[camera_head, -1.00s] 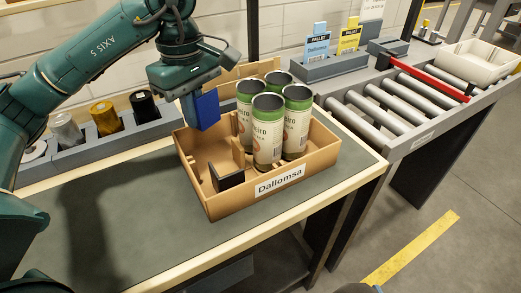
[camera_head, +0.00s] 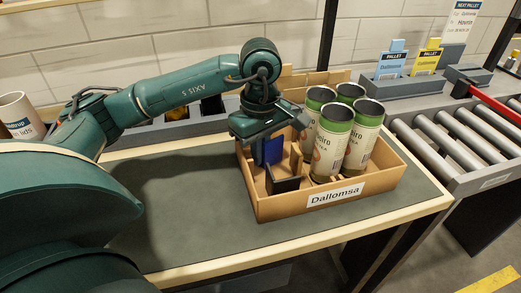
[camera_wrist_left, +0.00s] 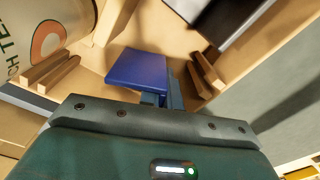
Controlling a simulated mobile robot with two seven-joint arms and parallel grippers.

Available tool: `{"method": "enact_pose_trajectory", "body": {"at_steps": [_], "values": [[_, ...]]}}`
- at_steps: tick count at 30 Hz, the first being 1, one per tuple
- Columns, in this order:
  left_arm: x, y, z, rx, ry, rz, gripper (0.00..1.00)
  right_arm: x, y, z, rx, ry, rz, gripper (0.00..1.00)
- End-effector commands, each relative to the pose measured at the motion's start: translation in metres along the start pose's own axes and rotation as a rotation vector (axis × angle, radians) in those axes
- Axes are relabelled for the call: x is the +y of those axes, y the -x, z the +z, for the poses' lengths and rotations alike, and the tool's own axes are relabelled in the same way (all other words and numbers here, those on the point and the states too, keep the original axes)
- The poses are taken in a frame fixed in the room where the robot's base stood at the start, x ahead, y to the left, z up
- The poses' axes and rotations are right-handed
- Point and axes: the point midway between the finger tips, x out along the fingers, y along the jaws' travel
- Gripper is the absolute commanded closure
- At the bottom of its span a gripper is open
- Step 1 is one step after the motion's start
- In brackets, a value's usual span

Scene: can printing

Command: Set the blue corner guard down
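The blue corner guard (camera_head: 272,150) is low inside the left part of the cardboard box (camera_head: 330,204) labelled "Dallomsa". My left gripper (camera_head: 260,153) points down into the box and is shut on the guard. In the left wrist view the blue guard (camera_wrist_left: 137,70) sits at the narrow fingers, above the box floor. Whether its lower edge touches the floor is hidden. A black corner guard (camera_head: 284,185) stands in the box's near-left area. Several green-topped cans (camera_head: 331,145) stand upright in the right part. My right gripper is not in view.
Cardboard slot pieces (camera_wrist_left: 206,72) flank the guard inside the box. A roller conveyor (camera_head: 447,140) lies to the right, with blue (camera_head: 391,64) and yellow (camera_head: 425,60) pallet cards behind. The grey-green table mat (camera_head: 190,225) left of the box is clear.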

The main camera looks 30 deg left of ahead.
Motion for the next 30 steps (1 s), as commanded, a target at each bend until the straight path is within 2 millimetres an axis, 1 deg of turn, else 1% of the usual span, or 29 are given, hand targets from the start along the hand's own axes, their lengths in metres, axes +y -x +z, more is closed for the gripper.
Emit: {"method": "enact_pose_trajectory", "body": {"at_steps": [3, 4, 11, 17, 20, 21, 23, 26, 30], "values": [[0.0, -0.005, 0.0, 0.0, 0.0, 0.0, 1.0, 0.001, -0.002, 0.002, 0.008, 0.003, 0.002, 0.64], [0.0, -0.003, 0.0, 0.0, 0.0, 0.0, 0.93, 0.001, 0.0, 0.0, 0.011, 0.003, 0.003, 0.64], [0.0, -0.003, 0.0, 0.0, 0.0, 0.0, 0.74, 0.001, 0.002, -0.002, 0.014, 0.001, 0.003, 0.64], [0.0, -0.003, 0.0, 0.0, 0.0, 0.0, 0.73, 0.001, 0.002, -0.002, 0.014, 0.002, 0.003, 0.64], [0.0, 0.001, 0.0, 0.0, 0.0, 0.0, 0.73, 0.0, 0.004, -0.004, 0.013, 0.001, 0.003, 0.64], [0.0, 0.003, 0.0, 0.0, 0.0, 0.0, 0.73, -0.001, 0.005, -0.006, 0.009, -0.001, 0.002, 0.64], [0.001, 0.009, 0.0, 0.001, 0.0, 0.003, 0.73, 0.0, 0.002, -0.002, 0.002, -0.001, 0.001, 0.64], [0.001, 0.027, 0.0, 0.0, -0.001, 0.006, 0.73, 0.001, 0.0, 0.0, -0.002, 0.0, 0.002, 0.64], [0.001, 0.06, 0.0, 0.0, -0.001, 0.006, 0.73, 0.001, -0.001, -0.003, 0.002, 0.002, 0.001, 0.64]]}}
